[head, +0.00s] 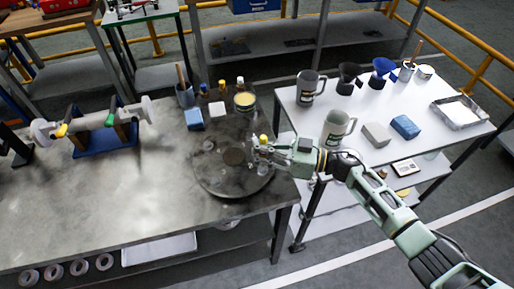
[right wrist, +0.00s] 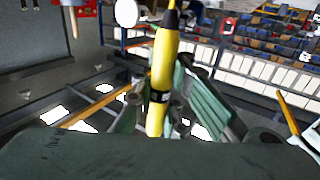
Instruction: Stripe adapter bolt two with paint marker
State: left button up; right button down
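My right gripper (head: 262,153) reaches in from the right over the edge of a dark round plate on the steel bench. It is shut on a yellow paint marker (right wrist: 163,75), which stands roughly upright between the fingers in the right wrist view, with its black collar and yellow tip at the top. In the head view the marker (head: 263,139) shows as a small yellow spot at the gripper. The round plate (head: 212,184) has a dark centre and small fittings, too small to tell which is adapter bolt two. My left gripper is not in view.
The steel bench (head: 100,215) bears a shaft assembly (head: 95,130) on a blue stand, a cup (head: 185,94), a blue block (head: 193,118) and an open tin (head: 245,101). A white table (head: 420,150) at the right holds jugs, funnels, blocks and a tray (head: 461,111).

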aim_at(265, 140)
jog(key=shift+s+f+p, duration=0.15)
jog(key=shift+s+p, duration=0.25)
jog(key=shift+s, duration=0.1)
dwell(0.7)
jog(key=shift+w, duration=0.15)
dwell(1.6)
jog(key=shift+r+p, duration=0.25)
jog(key=shift+p, duration=0.2)
notch_tip(265, 140, up, 5)
jog(key=p, duration=0.5)
jog(key=shift+r, duration=0.1)
